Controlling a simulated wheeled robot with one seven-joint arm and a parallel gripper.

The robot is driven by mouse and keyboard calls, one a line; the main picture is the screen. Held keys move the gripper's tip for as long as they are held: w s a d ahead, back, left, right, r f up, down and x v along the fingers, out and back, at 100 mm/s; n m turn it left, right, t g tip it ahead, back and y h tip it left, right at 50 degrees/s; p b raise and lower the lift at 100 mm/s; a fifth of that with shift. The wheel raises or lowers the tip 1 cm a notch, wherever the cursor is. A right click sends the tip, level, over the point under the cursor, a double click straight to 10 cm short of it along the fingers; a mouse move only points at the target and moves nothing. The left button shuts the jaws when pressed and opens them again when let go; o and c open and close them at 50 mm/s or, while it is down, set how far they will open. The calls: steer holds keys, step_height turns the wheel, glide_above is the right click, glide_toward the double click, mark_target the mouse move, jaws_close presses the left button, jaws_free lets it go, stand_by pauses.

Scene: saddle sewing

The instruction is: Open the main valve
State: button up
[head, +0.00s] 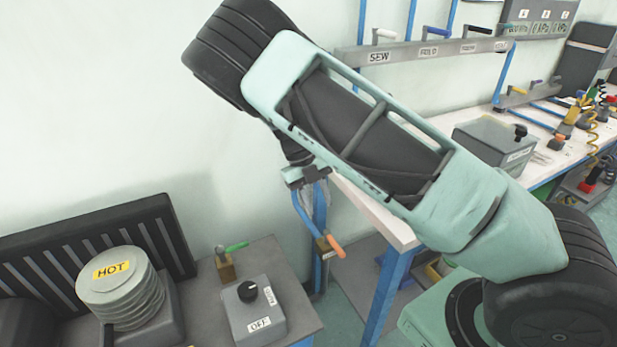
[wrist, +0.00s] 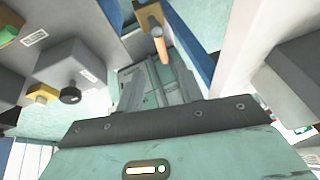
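A valve with an orange handle (head: 333,245) and a brass-coloured body sits low on blue piping beside the workbench leg. Its orange handle (wrist: 159,46) also shows in the wrist view, beyond the fingers and near the middle. No label naming it the main valve is readable. My gripper (head: 306,177) is above this valve in the head view, pointing down. In the wrist view my gripper (wrist: 157,88) has its two grey fingers apart, with nothing visibly held between them. The handle appears clear of the fingers.
A green-handled valve (head: 236,248), a grey knob box (head: 255,310) marked OFF and a round HOT device (head: 118,285) stand on the left table. The white workbench (head: 380,218) and its blue leg (head: 382,295) are close right of the orange-handled valve. Labelled levers line the wall rail (head: 420,53).

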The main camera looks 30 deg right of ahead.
steer(key=v, duration=0.7)
stand_by(0.3)
steer(key=s+a+r+n+t+y, duration=0.1)
steer(key=s+a+r+n, duration=0.2)
steer(key=s+a+n, duration=0.7)
steer(key=s+a+r+n+y, duration=0.2)
steer(key=s+a+n, duration=0.3)
steer(key=n, duration=0.9)
steer(key=s+a+r+n+t, duration=0.1)
steer(key=s+r+n, duration=0.1)
steer(key=s+n, duration=0.5)
steer(key=s+a+r+n+t, duration=0.2)
steer(key=s+n, duration=0.5)
steer(key=n, duration=0.7)
steer(key=shift+s+a+r+t+h, duration=0.15)
steer(key=shift+s+r+t+h, duration=0.15)
